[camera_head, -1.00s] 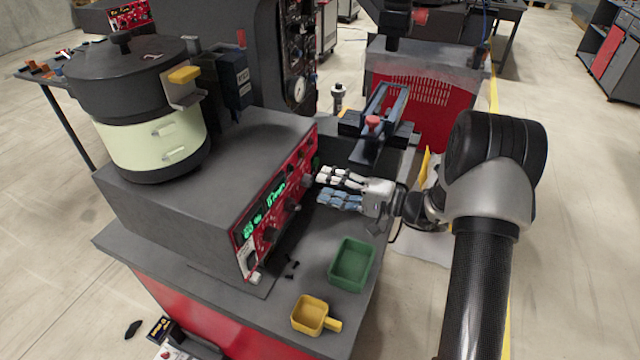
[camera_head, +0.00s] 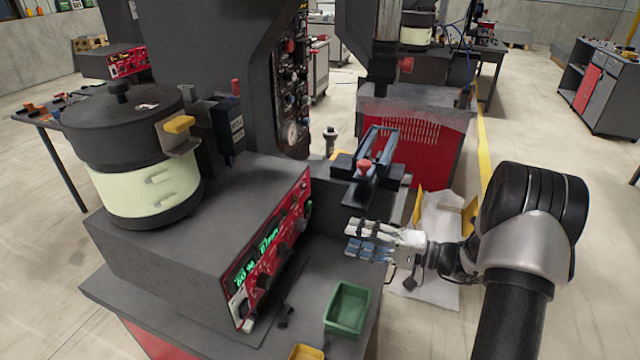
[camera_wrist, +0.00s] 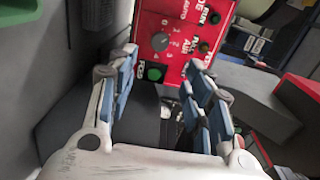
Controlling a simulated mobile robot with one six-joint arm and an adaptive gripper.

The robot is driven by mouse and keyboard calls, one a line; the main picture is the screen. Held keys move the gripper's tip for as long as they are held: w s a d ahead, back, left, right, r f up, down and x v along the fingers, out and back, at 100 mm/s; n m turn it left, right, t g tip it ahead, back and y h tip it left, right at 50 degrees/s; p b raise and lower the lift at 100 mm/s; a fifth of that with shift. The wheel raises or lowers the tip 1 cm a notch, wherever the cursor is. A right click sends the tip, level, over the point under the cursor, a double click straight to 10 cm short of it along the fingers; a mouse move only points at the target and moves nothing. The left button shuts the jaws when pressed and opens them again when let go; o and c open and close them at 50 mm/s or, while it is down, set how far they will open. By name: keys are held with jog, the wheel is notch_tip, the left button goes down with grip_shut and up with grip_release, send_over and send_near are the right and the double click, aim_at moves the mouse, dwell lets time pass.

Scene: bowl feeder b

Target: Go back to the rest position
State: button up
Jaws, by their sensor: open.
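My gripper (camera_head: 358,239) is open and empty in the head view. It is held above the right part of the grey bench, its fingers pointing left toward the control box. It is apart from the red control panel (camera_head: 270,250). In the wrist view my gripper (camera_wrist: 162,75) has its two fingers spread wide, with nothing between them. Beyond the fingertips the red panel (camera_wrist: 222,32) shows with a grey knob and a green button.
A green tray (camera_head: 347,309) and a yellow scoop (camera_head: 307,352) are on the bench front. The bowl feeder (camera_head: 135,165) stands on the control box at left. A clamp fixture (camera_head: 372,170) is behind my gripper. Open floor lies to the right.

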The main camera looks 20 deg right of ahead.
jog(key=s+a+r+n+g+h, duration=0.2)
jog(key=s+a+r+g, duration=0.2)
jog(key=s+a, duration=0.3)
jog(key=s+a+r+n+g+h, duration=0.1)
jog(key=s+a+r+n+g, duration=0.2)
jog(key=s+a+r+g, duration=0.25)
jog(key=s+d+r+n+t+h, duration=0.1)
jog(key=s+t+h, duration=0.1)
jog(key=s+h, duration=0.3)
jog(key=s+d+r+n+t+h, duration=0.1)
jog(key=s+t+h, duration=0.1)
jog(key=s+h, duration=0.4)
jog(key=shift+s+d+r, duration=0.3)
jog(key=shift+s, duration=2.45)
